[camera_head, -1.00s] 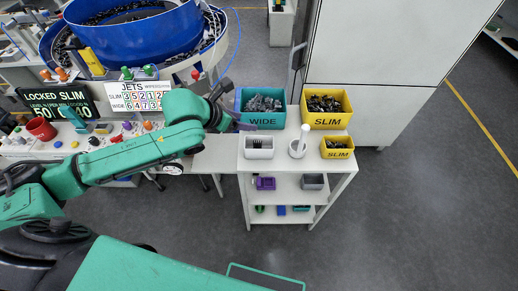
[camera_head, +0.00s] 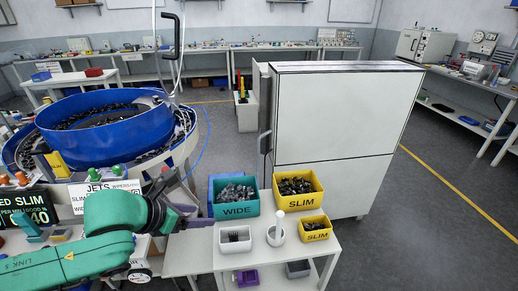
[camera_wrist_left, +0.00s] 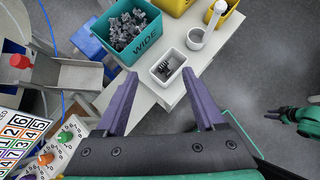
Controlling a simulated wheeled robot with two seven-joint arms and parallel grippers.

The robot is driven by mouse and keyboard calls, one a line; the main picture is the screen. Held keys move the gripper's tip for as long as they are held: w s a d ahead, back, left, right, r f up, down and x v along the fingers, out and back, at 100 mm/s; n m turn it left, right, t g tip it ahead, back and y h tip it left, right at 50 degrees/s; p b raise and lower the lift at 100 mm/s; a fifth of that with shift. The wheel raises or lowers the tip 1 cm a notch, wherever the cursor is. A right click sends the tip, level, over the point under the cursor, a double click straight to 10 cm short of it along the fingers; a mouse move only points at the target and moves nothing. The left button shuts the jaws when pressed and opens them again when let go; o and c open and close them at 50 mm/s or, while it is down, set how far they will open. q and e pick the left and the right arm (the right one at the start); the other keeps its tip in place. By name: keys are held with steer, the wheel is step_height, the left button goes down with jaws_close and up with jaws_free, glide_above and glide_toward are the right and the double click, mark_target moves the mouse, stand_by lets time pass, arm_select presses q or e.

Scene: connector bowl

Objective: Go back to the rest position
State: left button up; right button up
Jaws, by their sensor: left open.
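My left gripper (camera_head: 200,218) is at the left edge of the white cart (camera_head: 328,236), beside the teal WIDE bin (camera_head: 237,210). In the left wrist view its two purple fingers (camera_wrist_left: 162,100) are spread apart with nothing between them. A small white box (camera_wrist_left: 168,64) with dark pieces in it shows beyond the fingertips, apart from them. At the right of the left wrist view is a green arm end with dark fingers (camera_wrist_left: 275,114), apparently my right gripper, too small to judge. It is not seen in the head view.
Yellow SLIM bins (camera_head: 299,201) and a white cup with a rod (camera_head: 275,236) stand on the cart. The blue bowl feeder (camera_head: 105,140) is at the left. A tall white cabinet (camera_head: 345,115) stands behind the cart. Open floor (camera_head: 430,240) lies to the right.

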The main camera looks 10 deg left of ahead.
arm_select(q)
steer(key=s+d+f+n, duration=0.15)
steer(key=f+n, duration=0.25)
steer(key=n, duration=0.5)
steer(key=s+d+f+n, duration=0.1)
steer(key=d+f+n, duration=0.2)
steer(key=n, duration=0.7)
steer(key=s+a+f+n+g+y, duration=0.2)
steer(key=s+a+f+n, duration=0.3)
steer(key=n, duration=0.5)
steer(key=s+a+f+n+g+y, duration=0.25)
steer(key=s+f+n, duration=0.35)
steer(key=n, duration=0.5)
steer(key=s+a+f+g, duration=0.1)
steer(key=s+f, duration=0.2)
steer(key=f, duration=0.9)
steer(key=s+f, duration=0.2)
steer(key=f, duration=1.1)
steer(key=s+a+f+g, duration=0.1)
steer(key=s+a+f, duration=0.1)
steer(key=s+f, duration=1)
steer(key=s, duration=0.3)
steer(key=shift+s+a, duration=0.25)
steer(key=shift+a, duration=0.15)
